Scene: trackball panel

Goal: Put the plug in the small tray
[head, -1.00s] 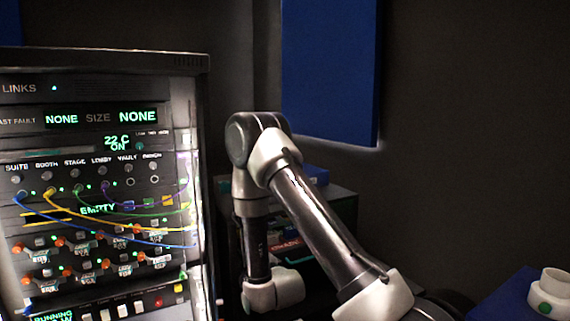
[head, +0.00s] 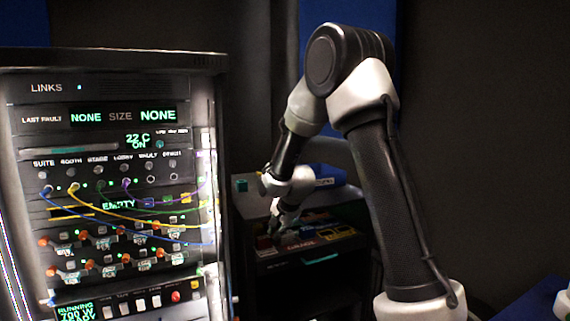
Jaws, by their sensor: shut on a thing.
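My gripper (head: 273,228) is small and dark in the head view, pointing down over the front part of a low dark cabinet beside the rack. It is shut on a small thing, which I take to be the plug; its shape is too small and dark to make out. Which of these is the small tray is not clear.
The rack (head: 120,90) with coloured patch cables (head: 130,225) stands close on the left. A blue surface (head: 525,305) is at lower right.

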